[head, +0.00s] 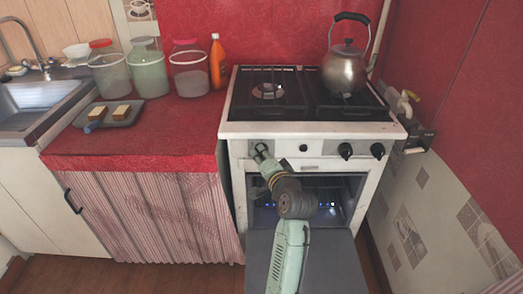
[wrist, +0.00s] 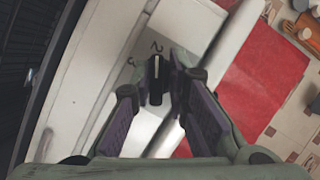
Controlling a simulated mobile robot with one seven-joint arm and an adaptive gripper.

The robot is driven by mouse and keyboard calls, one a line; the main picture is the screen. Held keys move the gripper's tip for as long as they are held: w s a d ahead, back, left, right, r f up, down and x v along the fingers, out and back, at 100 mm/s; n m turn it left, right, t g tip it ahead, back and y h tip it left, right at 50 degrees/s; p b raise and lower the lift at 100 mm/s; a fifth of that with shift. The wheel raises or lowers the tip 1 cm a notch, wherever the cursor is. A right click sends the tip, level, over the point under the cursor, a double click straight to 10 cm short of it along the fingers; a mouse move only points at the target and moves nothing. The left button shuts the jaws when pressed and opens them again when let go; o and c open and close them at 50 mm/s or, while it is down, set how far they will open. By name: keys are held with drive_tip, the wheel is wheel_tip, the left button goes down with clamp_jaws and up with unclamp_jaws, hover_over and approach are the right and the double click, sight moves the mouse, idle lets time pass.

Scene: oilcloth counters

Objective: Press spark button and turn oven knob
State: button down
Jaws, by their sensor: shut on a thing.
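My gripper (head: 262,152) reaches the left end of the stove's (head: 315,130) front panel. In the wrist view its fingers (wrist: 156,82) are closed around a dark knob (wrist: 154,72), with a light mark along it; the head view mostly hides this knob. A small round dark button (head: 303,148), probably the spark button, sits right of my gripper, untouched. Two black knobs (head: 345,151) (head: 377,151) are further right on the panel. The oven door (head: 340,262) is open, folded down, and small blue lights, like flames, show inside the oven (head: 330,195).
A kettle (head: 344,72) stands on the right of the hob. The red counter (head: 150,135) at left holds jars, an orange bottle (head: 217,62) and a tray (head: 110,117). My arm passes over the open door. A patterned wall (head: 440,215) is close on the right.

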drive_tip(key=shift+d+f+n+g+h+p, duration=0.15)
drive_tip(key=shift+n+g+h+p, duration=0.2)
drive_tip(key=shift+n+h+p, duration=1.4)
drive_tip(key=shift+f+n+g+h+p, duration=0.1)
drive_tip(key=shift+n+g+h+p, duration=0.25)
drive_tip(key=shift+n+h+p, duration=1.4)
drive_tip(key=shift+n+y+b, duration=0.7)
drive_tip(key=shift+b, duration=0.1)
drive_tip(key=shift+r, duration=0.1)
drive_tip(key=c, duration=1.9)
unclamp_jaws()
drive_tip(key=shift+o, duration=1.1)
drive_tip(key=shift+w, duration=0.1)
drive_tip(key=v, duration=1.2)
